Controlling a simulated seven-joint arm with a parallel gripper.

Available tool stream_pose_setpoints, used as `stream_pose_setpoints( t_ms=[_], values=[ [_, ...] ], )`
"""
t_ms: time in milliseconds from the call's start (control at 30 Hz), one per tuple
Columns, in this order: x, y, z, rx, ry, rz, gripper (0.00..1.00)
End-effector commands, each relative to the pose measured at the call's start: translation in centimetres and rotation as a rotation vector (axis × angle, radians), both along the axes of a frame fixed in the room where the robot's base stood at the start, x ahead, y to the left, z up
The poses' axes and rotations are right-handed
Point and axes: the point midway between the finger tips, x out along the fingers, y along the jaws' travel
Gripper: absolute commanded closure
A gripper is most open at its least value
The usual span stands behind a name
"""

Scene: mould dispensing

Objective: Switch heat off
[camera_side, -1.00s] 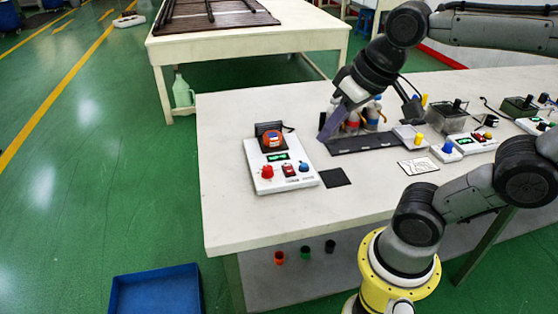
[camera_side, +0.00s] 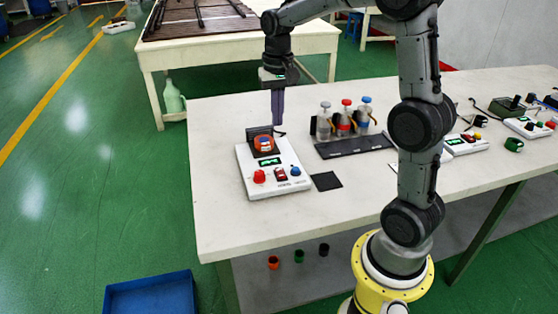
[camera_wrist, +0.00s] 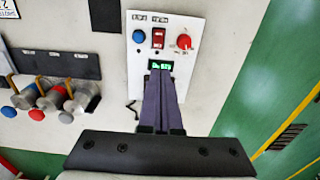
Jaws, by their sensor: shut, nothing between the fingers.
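The white control unit (camera_side: 262,188) stands on the left part of the table, and its panel (camera_wrist: 196,75) shows in the wrist view. It carries a red knob (camera_side: 259,176), a small red switch (camera_side: 281,174), a blue knob (camera_side: 295,171) and a lit green display (camera_side: 270,162). The wrist view shows the red switch (camera_wrist: 158,38) between the blue knob (camera_wrist: 139,37) and the red knob (camera_wrist: 184,42). My gripper (camera_side: 277,122) is shut and empty, pointing down above the back of the unit.
Bottles with blue and red caps (camera_side: 345,120) stand behind a dark strip (camera_side: 350,148) to the right. A black square (camera_side: 326,181) lies beside the unit. More small devices (camera_side: 465,143) stand farther right. The table front left is clear.

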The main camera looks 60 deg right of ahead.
Motion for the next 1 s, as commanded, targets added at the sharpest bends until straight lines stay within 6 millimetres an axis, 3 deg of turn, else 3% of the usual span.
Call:
stream_pose_setpoints(
  t_ms=[567,1000],
  values=[
    [-0.2,-0.4,-1.4,0.005,0.013,-0.012,1.00],
    [-0.3,-0.4,-9.5,0.006,0.016,-0.012,1.00]
  ],
)
